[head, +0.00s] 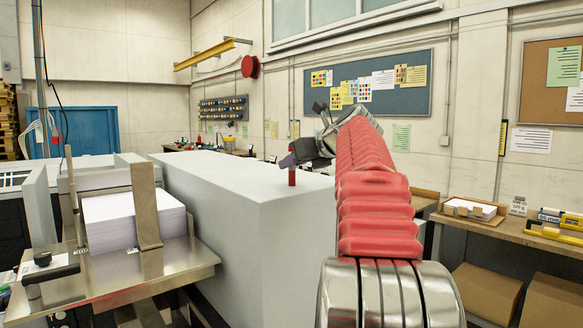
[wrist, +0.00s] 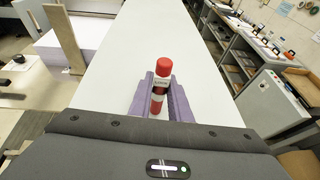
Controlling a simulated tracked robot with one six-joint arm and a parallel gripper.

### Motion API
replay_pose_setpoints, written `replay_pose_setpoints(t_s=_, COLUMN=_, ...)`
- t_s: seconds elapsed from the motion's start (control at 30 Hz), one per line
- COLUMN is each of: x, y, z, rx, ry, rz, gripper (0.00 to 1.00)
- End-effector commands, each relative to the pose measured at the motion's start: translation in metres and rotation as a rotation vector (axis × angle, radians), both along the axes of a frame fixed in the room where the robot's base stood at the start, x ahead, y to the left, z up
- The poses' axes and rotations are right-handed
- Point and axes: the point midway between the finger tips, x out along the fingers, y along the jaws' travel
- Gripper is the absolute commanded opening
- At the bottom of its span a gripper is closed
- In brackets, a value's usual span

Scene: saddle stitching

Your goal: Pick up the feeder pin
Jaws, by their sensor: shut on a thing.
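The feeder pin (wrist: 160,82) is a small red cylinder with a pale label band around it. In the wrist view it sits between the two purple fingers of my gripper (wrist: 155,92), which are shut on it. In the head view the pin (head: 292,178) shows upright over the front part of the long white housing top. My gripper (head: 287,160) is small there, at the pin's upper part. I cannot tell whether the pin's lower end touches the white top.
The long white housing (head: 225,215) has a clear, flat top. A paper stack (head: 125,225) stands on a metal feeder table (head: 190,262) at the left, with upright metal guides. A workbench (head: 500,232) with paper and tools runs along the right.

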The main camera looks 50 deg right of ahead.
Motion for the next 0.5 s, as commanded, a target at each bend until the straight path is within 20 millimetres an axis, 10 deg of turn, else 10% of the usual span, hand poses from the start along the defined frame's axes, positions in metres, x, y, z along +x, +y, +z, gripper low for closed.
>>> replay_pose_setpoints(t_s=0.5, x=0.0001, y=0.0003, z=0.0007, rx=-0.001, ry=-0.001, rz=0.000, gripper=0.00)
